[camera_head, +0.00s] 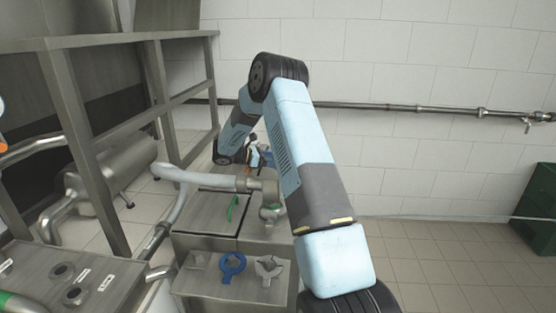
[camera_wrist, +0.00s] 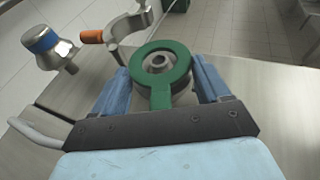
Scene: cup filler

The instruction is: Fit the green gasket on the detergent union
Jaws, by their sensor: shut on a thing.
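The green gasket (camera_wrist: 161,97), a flat ring with a tab, lies between the blue fingers of my gripper (camera_wrist: 162,80) in the wrist view. My gripper is shut on it, with the tab towards the palm. A round metal fitting (camera_wrist: 158,62), perhaps the detergent union, shows through the ring's opening. I cannot tell whether the gasket touches it or hovers above. In the head view my gripper (camera_head: 262,157) is small and partly hidden behind my arm, over the far part of the steel bench.
In the wrist view, a metal clamp with an orange handle (camera_wrist: 92,37) and a blue-banded fitting (camera_wrist: 45,42) stand near the fingers. In the head view, a blue ring tool (camera_head: 232,266) and grey clamp (camera_head: 269,267) lie in front. A pipe (camera_head: 205,179) crosses the bench.

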